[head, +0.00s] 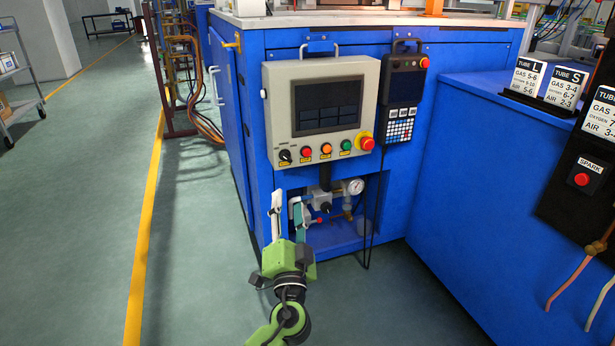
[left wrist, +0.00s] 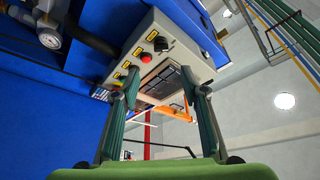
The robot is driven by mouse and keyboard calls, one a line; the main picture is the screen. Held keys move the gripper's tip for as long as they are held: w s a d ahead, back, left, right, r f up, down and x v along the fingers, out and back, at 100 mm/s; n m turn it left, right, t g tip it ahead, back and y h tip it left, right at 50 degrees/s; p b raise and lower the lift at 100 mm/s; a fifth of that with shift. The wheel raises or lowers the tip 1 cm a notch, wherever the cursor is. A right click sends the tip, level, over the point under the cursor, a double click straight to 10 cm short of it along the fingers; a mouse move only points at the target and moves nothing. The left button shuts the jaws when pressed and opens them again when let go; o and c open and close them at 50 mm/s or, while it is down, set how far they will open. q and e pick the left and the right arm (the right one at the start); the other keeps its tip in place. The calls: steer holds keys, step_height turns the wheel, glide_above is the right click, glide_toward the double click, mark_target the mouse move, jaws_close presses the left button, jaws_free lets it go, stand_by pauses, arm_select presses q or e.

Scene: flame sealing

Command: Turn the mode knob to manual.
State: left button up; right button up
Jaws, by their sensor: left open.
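The mode knob (head: 285,155) is the black rotary knob at the lower left of the light grey control panel (head: 276,94). It also shows in the left wrist view (left wrist: 161,43), at the end of the button row. Its pointer is too small for me to read the setting. My left gripper (head: 288,208) is open and empty, pointing up below the panel. In the left wrist view its two fingers (left wrist: 160,80) stand apart with the panel beyond them, and the knob is clear of both. My right gripper is not in view.
Red, orange and green buttons (head: 326,149) and a red emergency stop (head: 367,143) sit right of the knob. Below the panel, a recess holds a gauge (head: 355,187) and valves. A handheld pendant (head: 404,85) hangs to the right. The floor (head: 200,240) at left is clear.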

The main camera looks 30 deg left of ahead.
mark_target(286, 157)
arm_select(q)
steer(key=b+x, duration=0.1)
steer(key=x, duration=1.2)
steer(key=shift+w+a+r, duration=0.1)
steer(key=shift+w+a, duration=0.1)
steer(key=shift+a, duration=0.05)
steer(key=c, duration=1.1)
